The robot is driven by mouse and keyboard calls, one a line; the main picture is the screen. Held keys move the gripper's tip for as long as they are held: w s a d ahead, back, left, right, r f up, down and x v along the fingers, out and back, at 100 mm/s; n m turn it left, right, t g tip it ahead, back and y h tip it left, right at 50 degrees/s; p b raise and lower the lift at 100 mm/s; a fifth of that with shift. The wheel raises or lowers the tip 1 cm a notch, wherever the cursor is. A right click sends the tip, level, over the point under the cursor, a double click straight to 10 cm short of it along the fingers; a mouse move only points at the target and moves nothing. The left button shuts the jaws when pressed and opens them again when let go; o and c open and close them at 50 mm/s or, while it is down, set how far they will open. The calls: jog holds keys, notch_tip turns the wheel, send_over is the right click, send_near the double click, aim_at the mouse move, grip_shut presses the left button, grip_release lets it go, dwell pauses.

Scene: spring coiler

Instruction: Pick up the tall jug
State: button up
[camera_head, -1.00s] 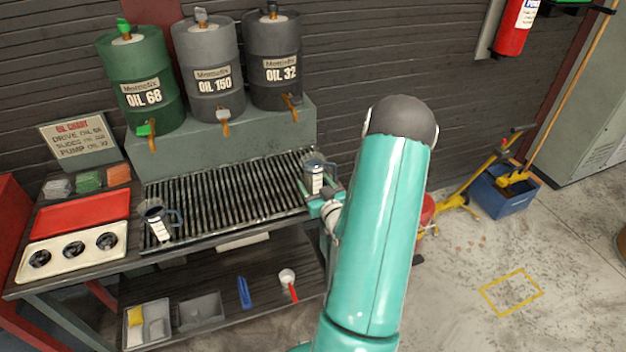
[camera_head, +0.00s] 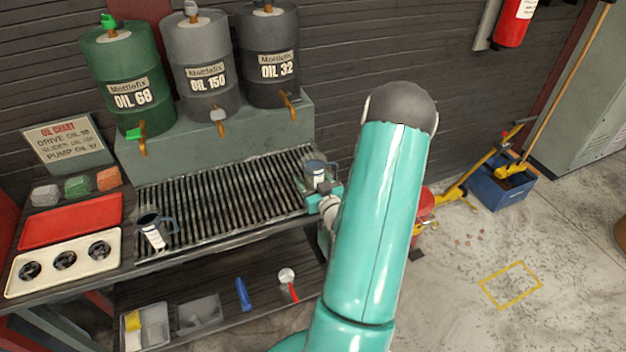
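A grey jug (camera_head: 318,172) with a pale label and a handle on its right stands upright at the right end of the slatted drip grate (camera_head: 225,192). My gripper (camera_head: 318,191) is at this jug's near side, low on its body, with teal finger parts beside it. My arm and the jug hide much of the fingers, so I cannot tell whether they are closed on it. The frames do not make clear which jug is the taller.
Green (camera_head: 126,85), grey (camera_head: 207,70) and dark (camera_head: 270,58) oil drums stand behind the grate, taps overhanging it. A red tray (camera_head: 70,221) and a cream panel (camera_head: 64,263) lie at left. A lower shelf holds bins and a red-handled scoop (camera_head: 287,279). Floor at right is mostly open.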

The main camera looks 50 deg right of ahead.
jog(key=shift+w+d, duration=0.2)
jog(key=shift+w, duration=0.05)
jog(key=shift+s+a+r, duration=0.2)
jog(key=shift+w+d+f, duration=0.1)
jog(key=shift+w+f, duration=0.05)
jog(key=shift+f, duration=0.05)
jog(key=c, duration=0.8)
jog(key=shift+r, duration=0.2)
jog(key=shift+c, duration=0.2)
